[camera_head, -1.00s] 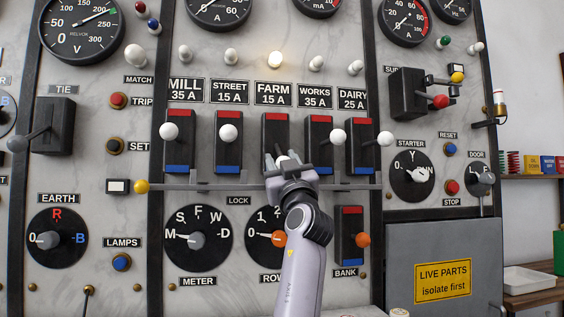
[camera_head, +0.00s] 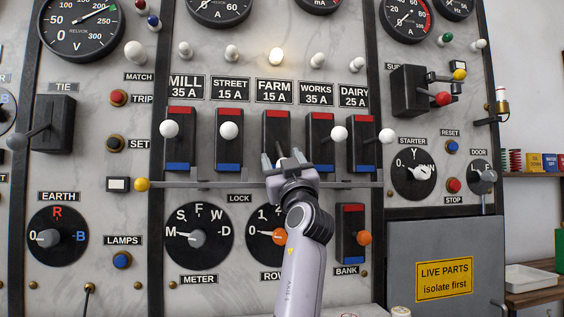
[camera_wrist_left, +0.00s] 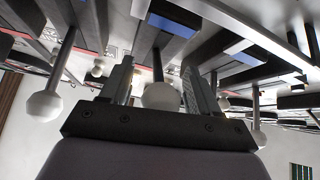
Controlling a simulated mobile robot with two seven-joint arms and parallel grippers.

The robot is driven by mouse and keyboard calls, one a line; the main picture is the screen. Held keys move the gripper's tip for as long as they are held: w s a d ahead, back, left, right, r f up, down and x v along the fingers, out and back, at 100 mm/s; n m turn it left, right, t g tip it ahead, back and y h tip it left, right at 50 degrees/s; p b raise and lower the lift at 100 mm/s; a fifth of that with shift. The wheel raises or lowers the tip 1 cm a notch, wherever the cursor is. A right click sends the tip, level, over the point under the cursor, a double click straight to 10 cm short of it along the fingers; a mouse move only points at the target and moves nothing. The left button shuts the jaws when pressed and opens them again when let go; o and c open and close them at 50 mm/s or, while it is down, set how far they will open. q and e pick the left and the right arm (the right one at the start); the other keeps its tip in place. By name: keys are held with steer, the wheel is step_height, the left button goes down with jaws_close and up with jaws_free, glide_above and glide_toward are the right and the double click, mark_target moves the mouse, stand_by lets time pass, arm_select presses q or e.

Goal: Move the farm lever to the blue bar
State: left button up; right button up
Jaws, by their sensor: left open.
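The farm switch (camera_head: 276,130) is a tall black block under the FARM 15 A label, with a red bar (camera_head: 276,115) at its top. Its lower part, where the neighbouring switches have a blue bar, is hidden behind my left gripper (camera_head: 283,159). My left gripper is open in front of the lower half of this switch, its fingers pointing up. In the left wrist view, a white lever knob (camera_wrist_left: 160,95) on a dark stem shows between the two open fingers, with a gap on each side. The farm knob is hard to make out in the head view. My right gripper is not in view.
Similar white-knobbed levers stand close on both sides: the street lever (camera_head: 229,131) on the left and the works lever (camera_head: 339,133) on the right. A grey horizontal lock rail (camera_head: 220,186) runs below the switches. An orange-knobbed rotary dial (camera_head: 262,236) sits below left of my gripper.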

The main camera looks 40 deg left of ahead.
arm_select(q)
steer(key=b+v, duration=0.1)
steer(key=v, duration=0.6)
steer(key=shift+f, duration=0.1)
stand_by(0.5)
